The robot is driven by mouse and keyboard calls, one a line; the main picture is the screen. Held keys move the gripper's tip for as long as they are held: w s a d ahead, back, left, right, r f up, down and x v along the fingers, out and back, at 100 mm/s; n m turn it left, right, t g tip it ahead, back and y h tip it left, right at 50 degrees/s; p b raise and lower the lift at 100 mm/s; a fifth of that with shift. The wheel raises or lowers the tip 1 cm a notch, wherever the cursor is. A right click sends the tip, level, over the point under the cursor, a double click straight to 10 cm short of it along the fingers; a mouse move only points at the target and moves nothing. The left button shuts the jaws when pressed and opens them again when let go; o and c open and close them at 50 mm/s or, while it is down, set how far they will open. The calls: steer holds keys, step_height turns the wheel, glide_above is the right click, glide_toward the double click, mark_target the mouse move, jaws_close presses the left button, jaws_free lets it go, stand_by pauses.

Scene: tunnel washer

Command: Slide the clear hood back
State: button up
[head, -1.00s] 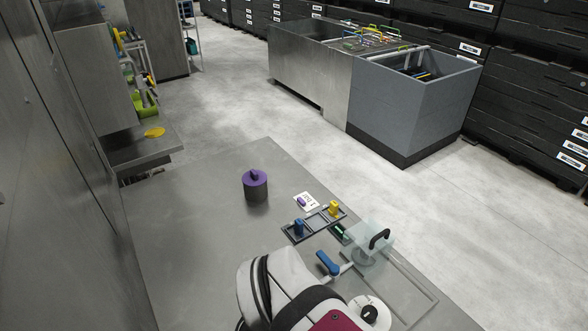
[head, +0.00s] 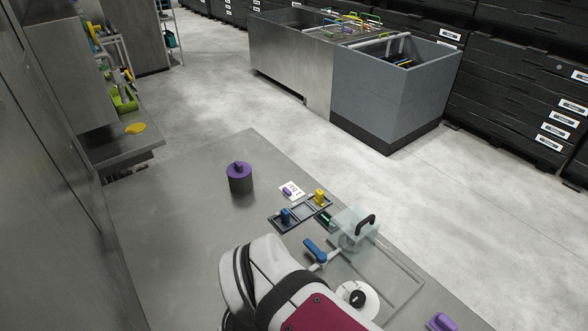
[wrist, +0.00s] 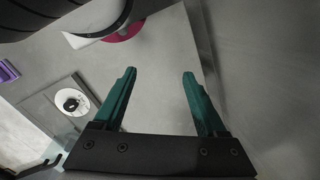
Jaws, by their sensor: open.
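The clear hood (head: 350,222) is a small see-through box with a black handle (head: 366,224) on it. It stands at the far end of a rectangular framed track (head: 398,272) on the grey table. A blue-handled lever (head: 315,250) is beside the hood, and a white disc with a black knob (head: 357,297) sits in front of it. My gripper (wrist: 160,85) shows in the wrist view with two green fingers, open and empty above the table. In the wrist view the white disc (wrist: 72,104) lies to its left. The gripper is not visible in the head view.
A purple-topped cylinder (head: 239,180) stands further left. A purple object (head: 442,322) is at the lower right. The table's left part is clear.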

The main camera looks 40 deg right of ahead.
steer(key=shift+w+d+r, duration=0.1)
steer(key=shift+w+r, duration=0.1)
steer(key=shift+w, duration=0.05)
steer(key=shift+c, duration=1.1)
steer(key=w+d+r+m, duration=0.1)
steer(key=w+d, duration=0.1)
steer(key=w+d+r+m, duration=0.1)
steer(key=w+d, duration=0.1)
steer(key=w, duration=0.1)
steer(key=w+d+r+m, duration=0.1)
steer(key=w+d+r, duration=0.1)
steer(key=w, duration=0.1)
steer(key=shift+d+r+m+t, duration=0.1)
steer(key=shift+d+m+t, duration=0.25)
steer(key=shift+m+t, duration=0.05)
steer(key=shift+c, duration=1.2)
step_height(320, 180, up, 4)
steer(key=m+t+h, duration=0.2)
steer(key=m, duration=0.7)
glide_above(366, 219)
steer(key=s, duration=0.4)
steer(key=x, duration=1.6)
steer(key=shift+s+a, duration=0.1)
steer(key=shift+a, duration=0.05)
jaws_close()
